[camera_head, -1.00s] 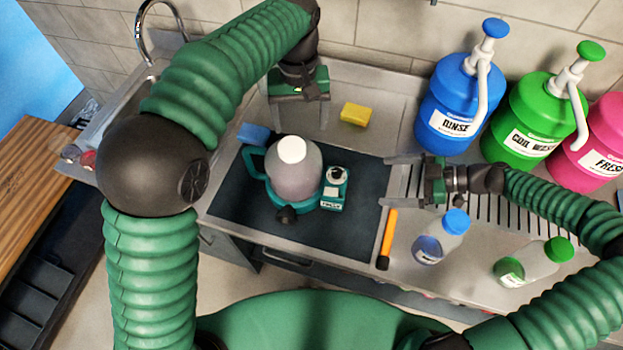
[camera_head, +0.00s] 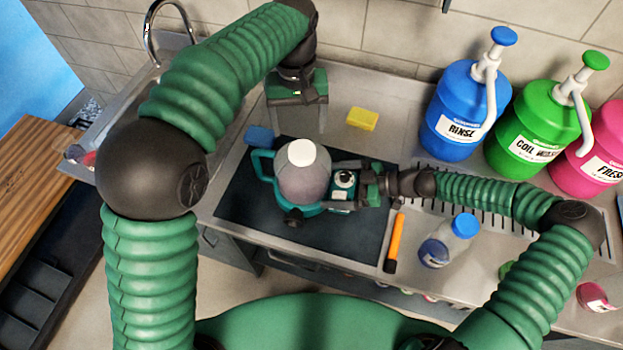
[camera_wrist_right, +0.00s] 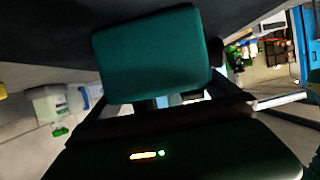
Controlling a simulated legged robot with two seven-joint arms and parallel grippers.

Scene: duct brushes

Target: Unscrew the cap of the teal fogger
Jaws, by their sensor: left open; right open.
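The teal fogger (camera_head: 304,182) stands on the dark mat (camera_head: 255,235). It has a teal base, a translucent tank and a white cap (camera_head: 301,153) on top. My right gripper (camera_head: 350,185) is open at the right side of the fogger, its fingers around or beside the teal box (camera_head: 341,196); I cannot tell whether they touch it. In the right wrist view a teal block (camera_wrist_right: 150,52) fills the space before the open fingers. My left gripper (camera_head: 297,135) is open and empty, pointing down behind the fogger and apart from the cap.
A blue sponge (camera_head: 259,136) and a yellow sponge (camera_head: 362,119) lie behind the mat. An orange-handled tool (camera_head: 396,237) and a blue-capped bottle (camera_head: 449,241) lie or stand at right. Blue (camera_head: 464,115), green (camera_head: 536,128) and pink (camera_head: 592,165) jugs stand at the back right.

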